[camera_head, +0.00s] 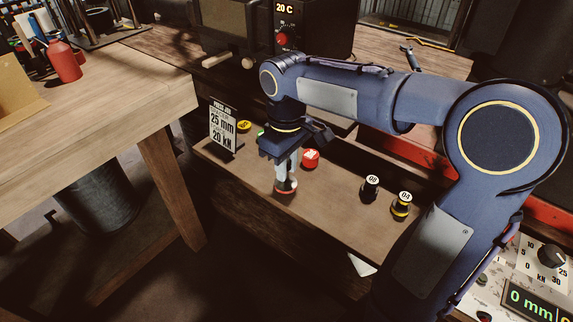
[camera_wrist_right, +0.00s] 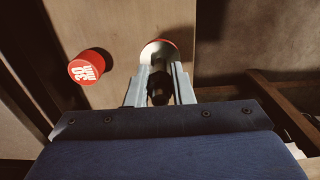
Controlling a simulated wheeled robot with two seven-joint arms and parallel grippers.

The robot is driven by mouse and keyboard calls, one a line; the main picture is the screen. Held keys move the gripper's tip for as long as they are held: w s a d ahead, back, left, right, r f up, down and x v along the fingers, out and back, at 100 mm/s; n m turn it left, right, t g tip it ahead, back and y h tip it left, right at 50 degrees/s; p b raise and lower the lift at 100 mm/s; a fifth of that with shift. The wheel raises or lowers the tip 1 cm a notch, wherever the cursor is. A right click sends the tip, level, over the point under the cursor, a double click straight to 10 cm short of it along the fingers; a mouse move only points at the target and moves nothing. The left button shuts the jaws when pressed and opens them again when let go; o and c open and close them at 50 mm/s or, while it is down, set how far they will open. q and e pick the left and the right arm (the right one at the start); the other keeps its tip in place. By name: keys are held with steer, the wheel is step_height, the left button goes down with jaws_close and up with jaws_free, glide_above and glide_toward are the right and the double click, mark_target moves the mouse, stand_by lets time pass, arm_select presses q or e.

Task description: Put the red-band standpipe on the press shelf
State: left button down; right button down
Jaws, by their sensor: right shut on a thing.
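My right gripper (camera_head: 284,172) points down over the wooden press shelf (camera_head: 330,215), near its front edge. It is shut on the red-band standpipe (camera_head: 286,187), whose red-rimmed lower end shows below the fingers. In the right wrist view, the fingers (camera_wrist_right: 159,92) close on the standpipe's dark body (camera_wrist_right: 158,85), with a pale, red-edged round part (camera_wrist_right: 158,47) beyond. The lower end is at or just above the shelf surface; I cannot tell whether it touches. My left gripper is not in view.
A red "30 mm" piece (camera_head: 310,159) stands close behind the standpipe; it also shows in the wrist view (camera_wrist_right: 88,68). Black pieces marked 08 (camera_head: 370,188) and 04 (camera_head: 402,205) stand to the right. A sign (camera_head: 223,127) and a yellow piece (camera_head: 244,126) stand left.

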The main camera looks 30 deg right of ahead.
steer(key=shift+f, duration=0.15)
steer(key=c, duration=1.3)
jaws_free()
steer(key=shift+o, duration=0.2)
